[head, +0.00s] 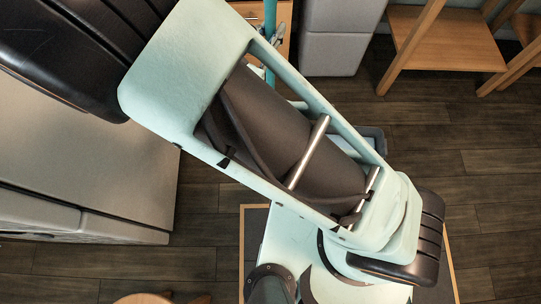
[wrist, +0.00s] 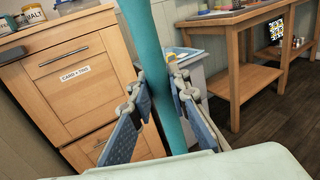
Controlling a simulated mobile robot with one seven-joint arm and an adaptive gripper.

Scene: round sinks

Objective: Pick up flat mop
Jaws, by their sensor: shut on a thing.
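The flat mop shows as a teal pole (wrist: 168,80) that runs upright through the middle of the wrist view. My gripper (wrist: 160,118) has one blue-grey finger on each side of the pole and is shut on it. In the head view a short length of the teal pole (head: 270,18) shows at the top, behind my arm. I cannot make out the mop's head for certain in either view.
A wooden drawer cabinet (wrist: 85,85) with jars and cans on top stands left of the pole. A wooden table with a lower shelf (wrist: 265,75) stands at the right. Dark plank floor (head: 440,130) is open at right.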

